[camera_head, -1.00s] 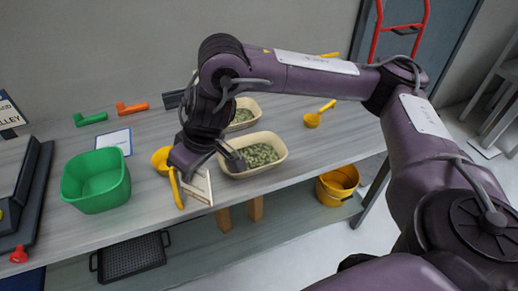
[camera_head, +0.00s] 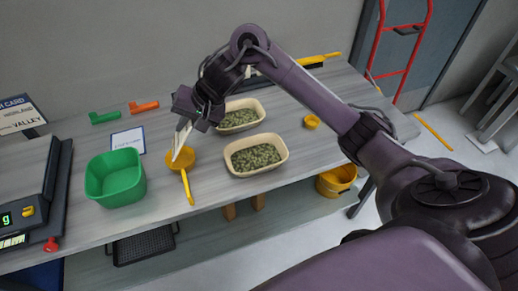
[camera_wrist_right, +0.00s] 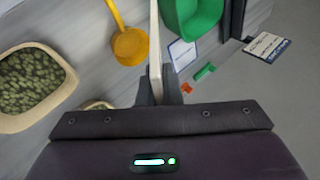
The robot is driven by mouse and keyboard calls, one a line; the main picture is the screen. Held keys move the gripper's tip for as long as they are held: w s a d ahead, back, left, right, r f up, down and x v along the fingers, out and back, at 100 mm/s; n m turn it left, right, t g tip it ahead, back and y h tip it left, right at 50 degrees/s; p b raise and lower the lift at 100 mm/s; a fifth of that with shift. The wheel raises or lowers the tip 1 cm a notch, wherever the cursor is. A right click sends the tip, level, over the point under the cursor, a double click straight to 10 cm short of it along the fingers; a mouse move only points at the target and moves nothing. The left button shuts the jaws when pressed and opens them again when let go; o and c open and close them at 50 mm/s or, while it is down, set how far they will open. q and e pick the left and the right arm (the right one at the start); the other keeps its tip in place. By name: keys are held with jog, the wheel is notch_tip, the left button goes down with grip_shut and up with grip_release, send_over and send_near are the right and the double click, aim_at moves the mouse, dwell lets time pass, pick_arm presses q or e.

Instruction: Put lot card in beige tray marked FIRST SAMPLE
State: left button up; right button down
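My right gripper (camera_head: 190,117) is shut on a thin white card (camera_head: 182,138), seen nearly edge-on. The card (camera_wrist_right: 156,50) also stands up between the fingers (camera_wrist_right: 158,92) in the right wrist view. It is held above the table, near the yellow scoop and left of the beige trays; its writing is not visible. The front beige tray (camera_head: 284,160) and the back beige tray (camera_head: 262,108) both hold green-grey pellets. No FIRST SAMPLE marking is readable on either. My left gripper is not in view.
A green bin (camera_head: 115,190), a yellow scoop (camera_head: 181,160) and a blue-edged card (camera_head: 127,140) lie left of the trays. A second yellow scoop (camera_head: 311,121) lies to the right. A scale (camera_head: 30,190) stands far left. The table's front edge is clear near the front tray.

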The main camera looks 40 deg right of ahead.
jog(key=d+f+m+t+p, duration=0.25)
jog(key=d+f+m, duration=0.2)
jog(key=d, duration=0.45)
jog(key=m+t+h+b, duration=0.3)
jog(key=m+b, duration=0.2)
jog(key=b, duration=0.3)
send_over(262, 163)
jog(key=shift+g, duration=0.25)
notch_tip(262, 163, down, 13)
jog(key=shift+f, duration=1.15)
jog(key=c, duration=1.8)
grip_release()
